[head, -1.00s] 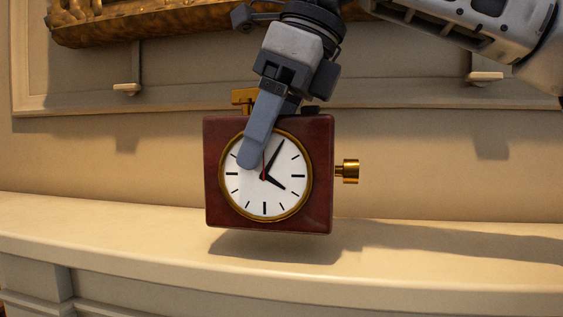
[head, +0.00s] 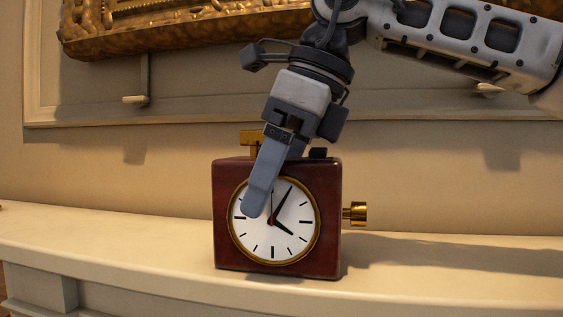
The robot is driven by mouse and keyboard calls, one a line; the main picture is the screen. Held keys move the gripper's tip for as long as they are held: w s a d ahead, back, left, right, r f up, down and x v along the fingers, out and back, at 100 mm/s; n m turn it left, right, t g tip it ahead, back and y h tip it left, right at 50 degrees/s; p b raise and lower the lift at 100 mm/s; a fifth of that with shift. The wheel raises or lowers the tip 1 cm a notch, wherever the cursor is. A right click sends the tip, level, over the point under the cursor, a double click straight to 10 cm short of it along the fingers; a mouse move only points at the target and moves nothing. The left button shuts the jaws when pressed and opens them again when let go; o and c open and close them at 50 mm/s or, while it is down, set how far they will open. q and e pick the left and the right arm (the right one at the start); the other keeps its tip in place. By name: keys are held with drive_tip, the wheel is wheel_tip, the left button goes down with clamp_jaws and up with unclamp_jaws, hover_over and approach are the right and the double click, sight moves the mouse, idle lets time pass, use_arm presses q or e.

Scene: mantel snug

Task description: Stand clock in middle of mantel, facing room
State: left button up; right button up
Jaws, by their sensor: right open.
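The clock (head: 275,240) is a dark red-brown box with a round white face, a gold rim, a gold knob on its right side and a gold piece on top. In the head view it stands upright on the pale mantel (head: 440,284), its face toward me. Its base appears to touch the mantel. My right gripper (head: 267,180) reaches down over its top and is open. One finger lies in front of the upper left of the face; the other is hidden behind the clock. My left gripper is out of view.
A carved gold picture frame (head: 180,32) hangs on the panelled wall above. A small peg (head: 135,99) sticks out below it. The mantel is clear on both sides of the clock, and its front edge runs close below the clock.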

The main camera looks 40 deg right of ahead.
drive_tip(key=v, duration=1.1)
drive_tip(key=shift+r, duration=0.2)
drive_tip(key=shift+s+d+r, duration=0.1)
drive_tip(key=shift+s+r, duration=0.05)
drive_tip(key=shift+r, duration=0.2)
